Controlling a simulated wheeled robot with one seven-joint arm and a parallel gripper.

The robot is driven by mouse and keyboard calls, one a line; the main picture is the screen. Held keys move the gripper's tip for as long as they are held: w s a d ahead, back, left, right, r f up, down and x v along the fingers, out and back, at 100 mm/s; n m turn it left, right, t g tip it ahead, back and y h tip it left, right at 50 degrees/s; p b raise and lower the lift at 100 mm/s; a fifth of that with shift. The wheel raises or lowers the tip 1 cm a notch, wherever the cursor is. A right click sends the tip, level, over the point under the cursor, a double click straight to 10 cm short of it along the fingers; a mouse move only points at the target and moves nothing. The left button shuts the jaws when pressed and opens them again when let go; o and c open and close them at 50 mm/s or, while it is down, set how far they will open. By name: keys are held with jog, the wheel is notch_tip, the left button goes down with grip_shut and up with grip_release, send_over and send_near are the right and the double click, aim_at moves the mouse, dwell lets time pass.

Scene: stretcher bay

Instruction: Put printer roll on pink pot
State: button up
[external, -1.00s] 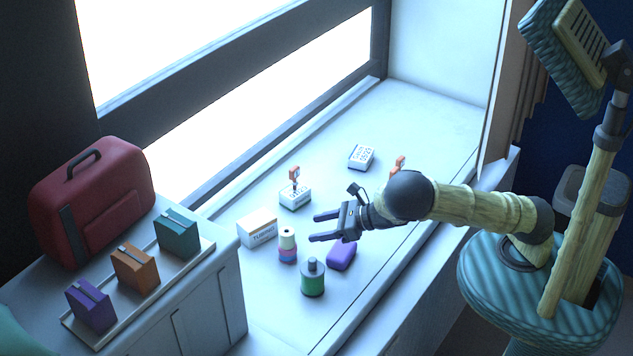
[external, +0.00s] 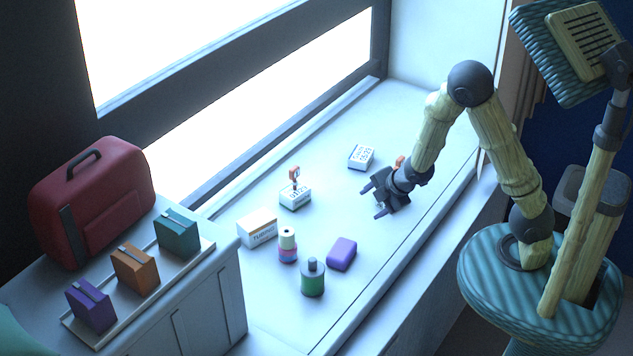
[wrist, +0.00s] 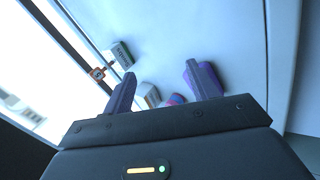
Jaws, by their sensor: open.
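The printer roll (external: 287,234) is a small cream cylinder with a dark hole in its top. It stands upright on the pink pot (external: 287,255), which has pink and blue bands. The pot's coloured side shows small between my fingers in the wrist view (wrist: 175,100); the roll cannot be made out there. My gripper (external: 371,201) is open and empty above the sill, well to the right of and behind the pot, and touches neither. In the wrist view, my two fingers (wrist: 157,86) stand wide apart.
On the sill (external: 400,130) stand a purple block (external: 342,253), a green bottle (external: 312,279), a white carton (external: 258,229), a white box with an orange-topped piece (external: 295,197) and a white clock-like box (external: 361,156). The sill's far right is clear.

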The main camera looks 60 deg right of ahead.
jog(key=s+d+r+m+g, duration=0.2)
jog(key=s+r+m+g, duration=0.2)
jog(key=s+m, duration=0.9)
notch_tip(320, 180, up, 3)
jog(key=shift+s+r+m+g+y, duration=0.1)
jog(key=shift+s+m+g+y, duration=0.2)
jog(key=shift+m, duration=0.5)
jog(key=shift+w, duration=0.1)
